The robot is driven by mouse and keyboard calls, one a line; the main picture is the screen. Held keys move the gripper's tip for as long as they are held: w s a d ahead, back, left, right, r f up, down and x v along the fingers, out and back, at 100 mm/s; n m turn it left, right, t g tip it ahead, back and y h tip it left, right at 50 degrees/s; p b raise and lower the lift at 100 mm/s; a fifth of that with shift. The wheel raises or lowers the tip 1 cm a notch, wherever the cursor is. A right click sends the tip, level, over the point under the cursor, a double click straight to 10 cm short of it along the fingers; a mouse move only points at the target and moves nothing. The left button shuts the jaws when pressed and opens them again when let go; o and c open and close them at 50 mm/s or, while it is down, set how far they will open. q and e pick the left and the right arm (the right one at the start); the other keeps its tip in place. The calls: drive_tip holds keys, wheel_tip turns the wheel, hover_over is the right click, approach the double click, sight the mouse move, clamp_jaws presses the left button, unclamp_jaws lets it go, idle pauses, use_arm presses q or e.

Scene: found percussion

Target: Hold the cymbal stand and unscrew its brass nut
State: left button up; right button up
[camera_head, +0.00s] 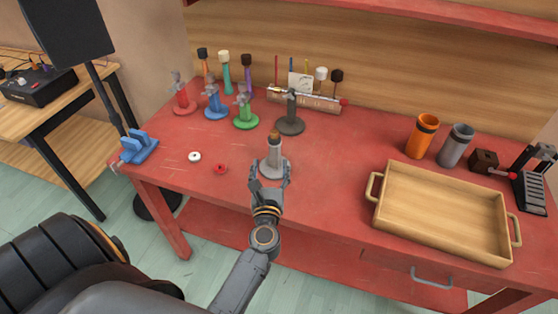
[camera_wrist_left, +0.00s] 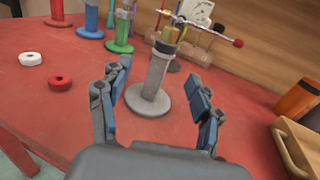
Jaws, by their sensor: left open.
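The grey cymbal stand (camera_head: 273,160) stands upright on its round base near the front middle of the red table. In the left wrist view the stand's grey post (camera_wrist_left: 157,72) shows beyond and between the two spread fingers, and nothing is gripped. Whether a finger touches the base is not clear. My right gripper is not in view.
A white ring (camera_head: 195,156) and a red ring (camera_head: 220,168) lie left of the stand. Green (camera_head: 246,118) and dark grey (camera_head: 291,120) stands are behind. A wooden tray (camera_head: 440,218) lies right, near orange (camera_head: 422,138) and grey cups. Bare table separates stand and tray.

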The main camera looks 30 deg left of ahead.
sight(274, 146)
use_arm(q)
drive_tip(key=x, duration=0.5)
drive_tip(key=shift+w, duration=0.1)
drive_tip(key=shift+d+x, duration=0.15)
drive_tip(key=shift+x, duration=1.2)
drive_tip(key=shift+d+x, duration=0.15)
drive_tip(key=shift+x, duration=1.2)
drive_tip(key=shift+w+f, duration=0.1)
drive_tip(key=shift+c, duration=0.7)
clamp_jaws()
